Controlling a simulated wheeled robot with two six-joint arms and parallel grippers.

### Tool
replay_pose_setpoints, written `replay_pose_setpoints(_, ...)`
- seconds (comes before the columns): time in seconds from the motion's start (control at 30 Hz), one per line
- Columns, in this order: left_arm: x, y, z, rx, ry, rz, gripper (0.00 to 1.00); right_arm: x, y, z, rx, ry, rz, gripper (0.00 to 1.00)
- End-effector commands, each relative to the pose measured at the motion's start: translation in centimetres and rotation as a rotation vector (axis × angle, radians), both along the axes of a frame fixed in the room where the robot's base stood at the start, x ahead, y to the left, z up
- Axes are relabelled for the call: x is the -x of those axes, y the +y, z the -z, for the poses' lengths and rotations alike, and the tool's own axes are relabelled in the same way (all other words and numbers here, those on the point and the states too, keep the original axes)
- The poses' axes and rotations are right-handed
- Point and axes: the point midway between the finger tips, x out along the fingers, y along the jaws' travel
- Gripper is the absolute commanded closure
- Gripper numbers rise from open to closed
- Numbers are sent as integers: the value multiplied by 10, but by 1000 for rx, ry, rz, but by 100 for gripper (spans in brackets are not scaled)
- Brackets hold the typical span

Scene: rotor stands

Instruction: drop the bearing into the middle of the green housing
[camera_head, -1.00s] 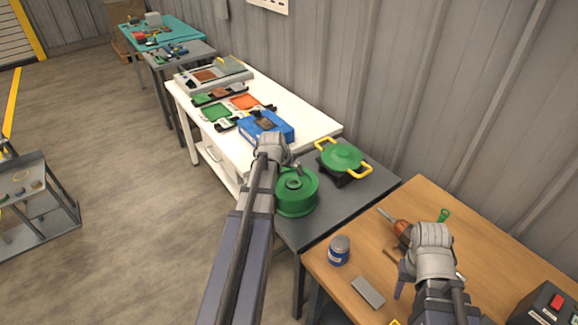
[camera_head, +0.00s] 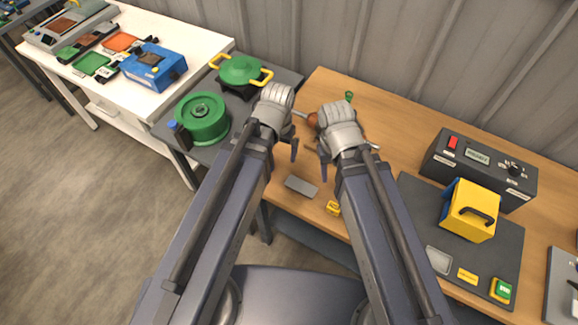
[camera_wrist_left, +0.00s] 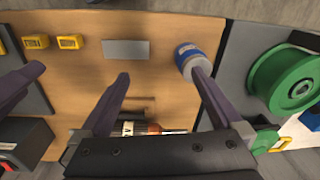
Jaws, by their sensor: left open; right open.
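The green housing (camera_head: 202,119) is a round drum with a raised rim, standing on the dark grey table. It also shows at the right of the left wrist view (camera_wrist_left: 287,80), with a small pale ring at its hub. I cannot tell whether that ring is the bearing, and I make out no other bearing. My left gripper (camera_head: 282,132) is open above the wooden table, right of the housing. In its wrist view (camera_wrist_left: 159,72) one fingertip overlaps a blue can (camera_wrist_left: 187,54); contact is unclear. My right gripper (camera_head: 346,146) is open beside it, above the same table.
A green-lidded pot (camera_head: 240,70) with yellow handles stands behind the housing. On the wooden table lie an orange-handled tool (camera_head: 313,120), a grey plate (camera_head: 301,186) and yellow blocks (camera_wrist_left: 70,42). A yellow box (camera_head: 470,211) and a dark control unit (camera_head: 480,165) stand at right.

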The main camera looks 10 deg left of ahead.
Motion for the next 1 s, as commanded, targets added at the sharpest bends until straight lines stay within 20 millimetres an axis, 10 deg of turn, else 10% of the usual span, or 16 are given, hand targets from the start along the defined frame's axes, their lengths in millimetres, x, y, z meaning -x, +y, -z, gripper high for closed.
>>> replay_pose_setpoints(0.3, 55, -39, -1, -71, 87, 87, 0, 0, 0, 0, 0, 0, 0, 50)
replay_pose_setpoints(1.0, 55, -40, -1, -71, 88, 87, 0, 0, 0, 0, 0, 0, 0, 50)
